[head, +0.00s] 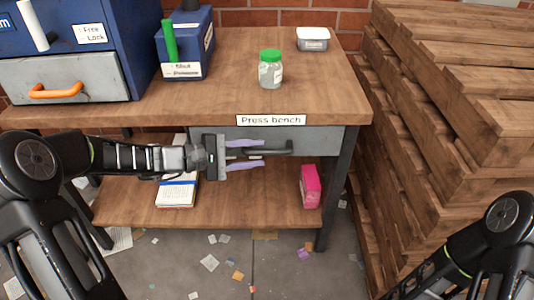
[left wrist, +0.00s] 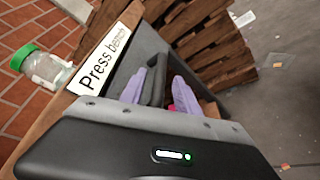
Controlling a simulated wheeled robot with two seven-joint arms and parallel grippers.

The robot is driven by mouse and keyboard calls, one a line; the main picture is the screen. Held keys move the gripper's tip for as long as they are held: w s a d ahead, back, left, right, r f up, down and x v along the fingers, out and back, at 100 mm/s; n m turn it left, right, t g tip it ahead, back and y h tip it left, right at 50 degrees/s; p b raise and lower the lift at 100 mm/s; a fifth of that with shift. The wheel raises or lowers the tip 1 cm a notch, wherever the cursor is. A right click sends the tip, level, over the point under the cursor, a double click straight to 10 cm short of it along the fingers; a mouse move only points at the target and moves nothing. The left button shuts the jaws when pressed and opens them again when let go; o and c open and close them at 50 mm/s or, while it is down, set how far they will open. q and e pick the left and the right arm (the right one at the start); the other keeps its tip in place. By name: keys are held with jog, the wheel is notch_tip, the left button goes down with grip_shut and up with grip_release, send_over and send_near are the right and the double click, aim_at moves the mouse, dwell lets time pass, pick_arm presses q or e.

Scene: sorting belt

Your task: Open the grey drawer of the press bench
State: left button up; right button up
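The grey drawer (head: 322,139) is under the bench top, below the "Press bench" label (head: 271,120). Its front looks flush with the bench, so it appears shut. Its dark bar handle (head: 280,149) sticks out in front. My left gripper (head: 263,153) is open at the handle, one purple finger above it and one below. In the left wrist view the handle (left wrist: 158,77) stands between the two fingers, which seem apart from it. Part of the drawer front is hidden behind the gripper. My right arm shows at lower right, but its gripper is out of view.
A green-lidded jar (head: 271,70), a white-lidded tub (head: 313,39) and a blue bin (head: 185,45) stand on the bench. A blue cabinet (head: 110,35) is at left. A pink box (head: 310,186) is on the lower shelf. Stacked pallets (head: 440,120) stand close on the right.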

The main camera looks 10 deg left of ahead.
pick_arm(q)
jog(key=shift+x, duration=1.9)
grip_shut()
jog(key=shift+f, duration=0.1)
